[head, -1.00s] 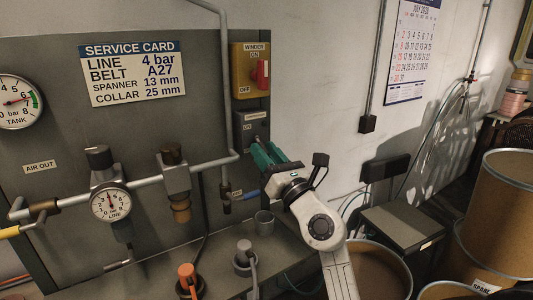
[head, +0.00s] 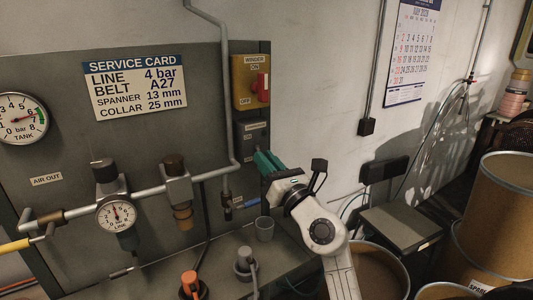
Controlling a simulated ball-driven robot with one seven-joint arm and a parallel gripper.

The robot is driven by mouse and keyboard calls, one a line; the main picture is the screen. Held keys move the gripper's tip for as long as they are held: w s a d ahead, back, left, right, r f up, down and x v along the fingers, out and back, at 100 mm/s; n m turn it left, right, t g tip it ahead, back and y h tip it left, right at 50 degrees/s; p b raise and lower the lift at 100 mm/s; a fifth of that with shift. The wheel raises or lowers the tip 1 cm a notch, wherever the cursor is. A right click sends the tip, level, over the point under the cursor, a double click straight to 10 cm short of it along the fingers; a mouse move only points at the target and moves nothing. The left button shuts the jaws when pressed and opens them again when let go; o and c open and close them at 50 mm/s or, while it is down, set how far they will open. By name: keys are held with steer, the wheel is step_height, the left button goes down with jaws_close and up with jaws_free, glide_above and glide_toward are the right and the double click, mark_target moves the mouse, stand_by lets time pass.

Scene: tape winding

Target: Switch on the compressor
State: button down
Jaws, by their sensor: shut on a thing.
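The compressor switch (head: 251,137) is a dark grey box with a small label and an ON mark, on the panel below the yellow winder switch. My gripper (head: 259,158), with green fingers, reaches up from the lower right to the box's lower right part. It is shut on the compressor switch's handle, which the fingers hide. I cannot tell the handle's position.
The yellow winder switch (head: 251,82) with a red handle is just above. A grey pipe (head: 226,110) runs down close on the left. A grey cup (head: 264,229) stands on the ledge below my gripper. Drums (head: 503,195) stand at the right.

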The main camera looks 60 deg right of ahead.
mark_target(258, 145)
steer(key=shift+s+a+r+g+y+p, duration=0.15)
steer(key=shift+r+g+y+p, duration=0.55)
steer(key=shift+p, duration=1.9)
steer(key=shift+r+g+y+p, duration=0.3)
steer(key=shift+r+g+p, duration=0.25)
steer(key=shift+g+p, duration=0.6)
steer(key=r+g, duration=0.1)
steer(key=g+y, duration=0.1)
steer(key=g, duration=0.1)
steer(key=shift+r+y, duration=0.3)
steer(key=shift+r, duration=0.05)
steer(key=shift+w+d+r+g+y, duration=0.25)
steer(key=shift+g+y, duration=0.25)
steer(key=shift+g, duration=0.25)
steer(key=shift+w+d+r+g+y, duration=0.15)
steer(key=shift+r+g+y, duration=0.2)
steer(key=shift+g+y, duration=0.25)
steer(key=shift+g, duration=0.3)
steer(key=c, duration=1.1)
jaws_free()
